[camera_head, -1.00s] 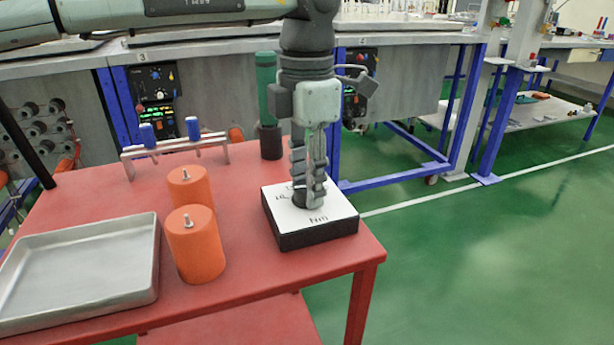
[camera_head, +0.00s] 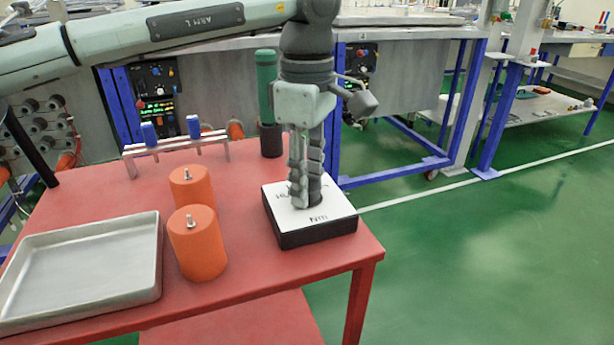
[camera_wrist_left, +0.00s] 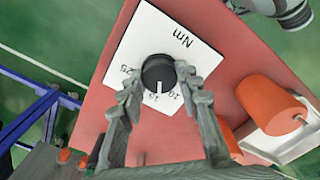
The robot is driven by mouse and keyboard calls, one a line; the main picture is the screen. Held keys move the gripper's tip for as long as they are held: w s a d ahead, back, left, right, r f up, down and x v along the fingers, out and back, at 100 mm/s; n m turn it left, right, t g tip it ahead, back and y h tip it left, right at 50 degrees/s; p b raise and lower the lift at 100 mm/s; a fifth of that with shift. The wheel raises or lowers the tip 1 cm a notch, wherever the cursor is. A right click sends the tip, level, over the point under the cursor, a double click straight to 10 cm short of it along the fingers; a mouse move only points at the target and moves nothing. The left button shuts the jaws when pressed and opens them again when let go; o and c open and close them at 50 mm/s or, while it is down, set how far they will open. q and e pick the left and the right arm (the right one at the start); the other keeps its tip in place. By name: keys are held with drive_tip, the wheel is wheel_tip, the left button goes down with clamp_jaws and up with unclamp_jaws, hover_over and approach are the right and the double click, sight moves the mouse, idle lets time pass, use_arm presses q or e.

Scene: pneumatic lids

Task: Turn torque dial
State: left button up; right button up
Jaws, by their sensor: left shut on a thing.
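The torque dial is a black round knob with a white pointer line, seen in the left wrist view (camera_wrist_left: 159,73). It sits on a white-topped black box (camera_head: 318,234) marked "Nm", at the right part of the red table. In the wrist view the pointer line faces the picture's bottom, towards small partly hidden numbers; "25" shows to the left. My left gripper (camera_head: 306,198) points straight down, its two fingers shut on the knob from opposite sides. In the head view the fingers mostly hide the knob. My right gripper is not in view.
On the red table (camera_head: 250,290), two orange cylinders (camera_head: 197,246) with metal studs stand left of the box. A metal tray (camera_head: 82,316) lies at left. Behind are a rack (camera_head: 175,147) with blue-handled tools and a green cylinder (camera_head: 266,85) in a black holder.

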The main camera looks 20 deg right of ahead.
use_arm(q)
drive_tip(key=shift+m, duration=0.9)
drive_tip(key=o, duration=1.2)
drive_tip(key=shift+c, duration=0.2)
wheel_tip(320, 180, up, 12)
